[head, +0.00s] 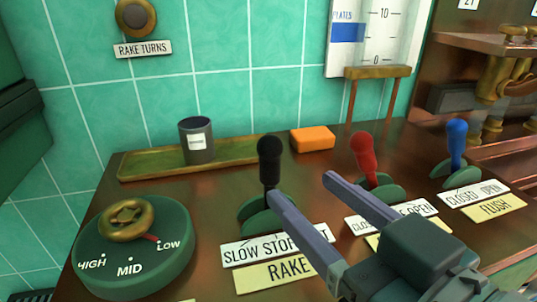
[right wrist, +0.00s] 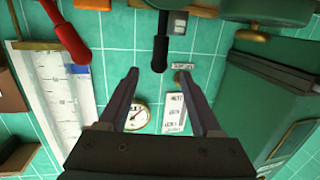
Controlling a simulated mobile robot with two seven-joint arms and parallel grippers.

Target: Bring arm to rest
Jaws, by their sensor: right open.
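My right gripper (head: 302,188) reaches in from the lower right in the head view, over the console. It is open, with nothing between its fingers. The black-knobbed lever (head: 269,149) stands roughly upright just beyond its left fingertip. In the right wrist view the gripper (right wrist: 158,76) is also open, and the black lever (right wrist: 160,52) shows beyond the fingertips, in line with the gap. The red lever (head: 363,150) stands to the right of the gripper in the head view. Its label and part of the RAKE label (head: 275,272) are hidden by the gripper. My left gripper is not in view.
A green dial (head: 140,270) with a brass knob sits at the front left. A brass tray (head: 140,168) with a dark cup (head: 197,141) and an orange block (head: 313,139) lie along the back. A blue lever (head: 456,142) stands at the right. The tiled wall is behind.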

